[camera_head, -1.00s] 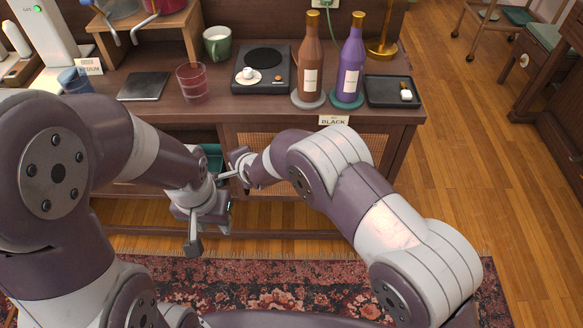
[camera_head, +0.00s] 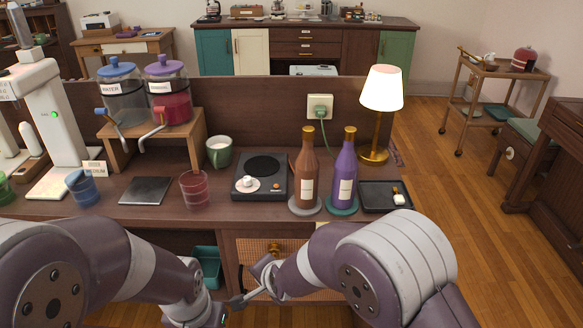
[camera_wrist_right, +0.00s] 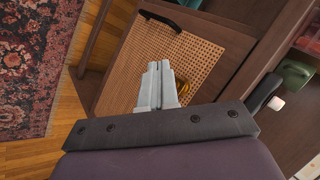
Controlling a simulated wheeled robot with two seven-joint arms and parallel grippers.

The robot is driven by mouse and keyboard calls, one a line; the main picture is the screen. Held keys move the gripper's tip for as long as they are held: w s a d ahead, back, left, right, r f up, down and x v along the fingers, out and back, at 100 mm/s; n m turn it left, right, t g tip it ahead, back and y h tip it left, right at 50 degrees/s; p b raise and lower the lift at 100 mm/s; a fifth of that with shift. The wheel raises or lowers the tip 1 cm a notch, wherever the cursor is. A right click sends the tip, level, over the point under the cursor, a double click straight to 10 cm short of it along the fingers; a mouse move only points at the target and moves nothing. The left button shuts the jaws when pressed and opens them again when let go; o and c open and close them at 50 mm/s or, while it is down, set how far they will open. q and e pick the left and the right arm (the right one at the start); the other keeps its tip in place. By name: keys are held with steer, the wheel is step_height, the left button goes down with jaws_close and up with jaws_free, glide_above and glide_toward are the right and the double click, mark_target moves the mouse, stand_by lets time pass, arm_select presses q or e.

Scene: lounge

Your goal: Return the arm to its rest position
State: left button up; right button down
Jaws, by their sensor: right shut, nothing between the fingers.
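My right arm (camera_head: 385,265) comes in from the right and bends toward the middle, in front of the counter. Its gripper (camera_head: 243,298) is low in the head view, before the cabinet front. In the right wrist view the two pale fingers of the right gripper (camera_wrist_right: 158,70) are together with nothing between them, in front of a woven cane door panel (camera_wrist_right: 150,55). My left arm (camera_head: 100,265) comes in from the left. Its wrist (camera_head: 195,308) is at the bottom edge of the head view, and its fingers are cut off or hidden.
The counter (camera_head: 130,212) carries a brown bottle (camera_head: 306,180), a purple bottle (camera_head: 345,178), a red glass (camera_head: 195,190), a green mug (camera_head: 219,152), a black tray (camera_head: 375,200) and a lit lamp (camera_head: 382,90). A teal bin (camera_head: 207,268) stands in the open cabinet. Wooden floor (camera_head: 480,240) is clear at right.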

steer(key=s+d+r+n+g+h, duration=0.1)
steer(key=s+d+n, duration=0.1)
steer(key=d, duration=0.6)
steer(key=s+d+r+n+g+h, duration=0.1)
steer(key=d+r, duration=0.1)
steer(key=d, duration=0.5)
steer(key=s+d+r+n+g+h, duration=0.15)
steer(key=s+d+n, duration=0.25)
steer(key=s+d, duration=0.75)
step_height(320, 180, up, 16)
steer(key=s+d+g+p, duration=0.1)
steer(key=d+p, duration=0.1)
steer(key=p, duration=1.3)
steer(key=shift+s+f+n+h+p, duration=0.25)
steer(key=shift+n+h+p, duration=0.1)
steer(key=shift+n+p, duration=0.05)
